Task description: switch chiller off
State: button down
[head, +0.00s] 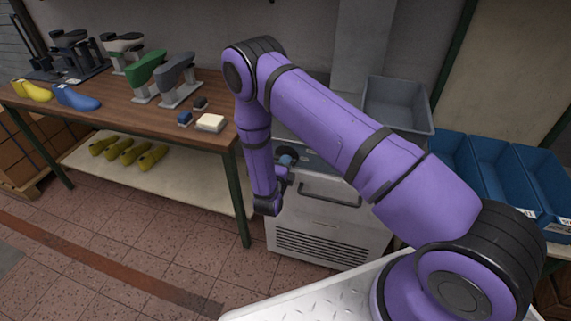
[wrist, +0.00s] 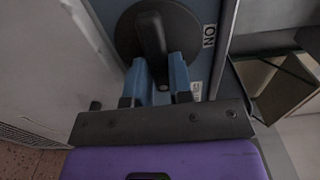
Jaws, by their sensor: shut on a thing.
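The chiller (head: 330,221) is a pale box with a dark handle and a vent grille, standing on the floor right of the workbench. My gripper (head: 287,163) is at its upper left, partly hidden by my arm. In the wrist view a black rotary switch (wrist: 151,30) sits on a blue-grey panel. My gripper's blue fingers (wrist: 162,80) are shut on the lower end of its raised bar. A pale dot marks that end, which points down in the picture. An "ON" label (wrist: 209,36) is to the right. A second label (wrist: 196,90) beside the right finger is too small to read.
A workbench (head: 215,85) with several shoe lasts and stands is on the left. A grey bin (head: 398,105) stands behind the chiller. Blue bins (head: 500,170) are on the right. Tiled floor in front of the bench is clear.

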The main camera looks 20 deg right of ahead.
jog(key=shift+f, duration=0.1)
jog(key=c, duration=1)
grip_release()
jog(key=v, duration=1.1)
jog(key=shift+w, duration=0.1)
